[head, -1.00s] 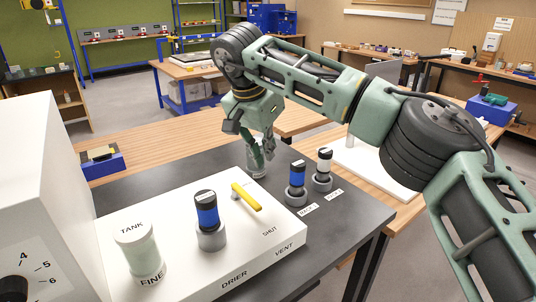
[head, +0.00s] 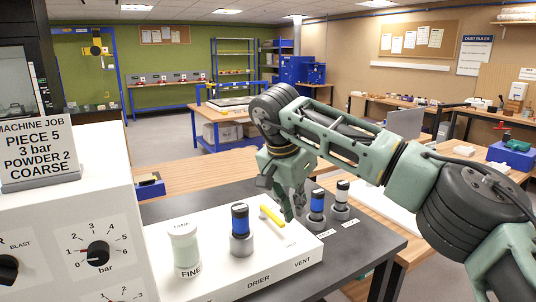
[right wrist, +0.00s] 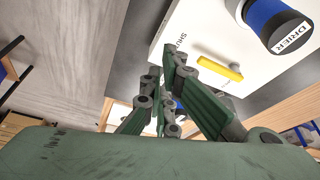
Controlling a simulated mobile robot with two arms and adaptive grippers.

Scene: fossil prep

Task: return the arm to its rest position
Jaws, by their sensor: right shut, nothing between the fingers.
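My right arm reaches in from the right in the head view, bent at the elbow. Its gripper (head: 293,212) points down just behind the white panel (head: 215,268), close to the yellow lever (head: 271,217). The fingers are together with nothing between them; they also show in the right wrist view (right wrist: 167,88). There the yellow lever (right wrist: 220,67) and the blue drier canister (right wrist: 268,14) lie beyond the fingers, apart from them. My left gripper is not in view.
The panel carries a pale tank (head: 185,250) and the blue canister (head: 240,225). Two small canisters, one blue (head: 317,205) and one white-banded (head: 342,195), stand right of the gripper on the dark bench top (head: 365,240). A machine with dials (head: 97,252) stands left.

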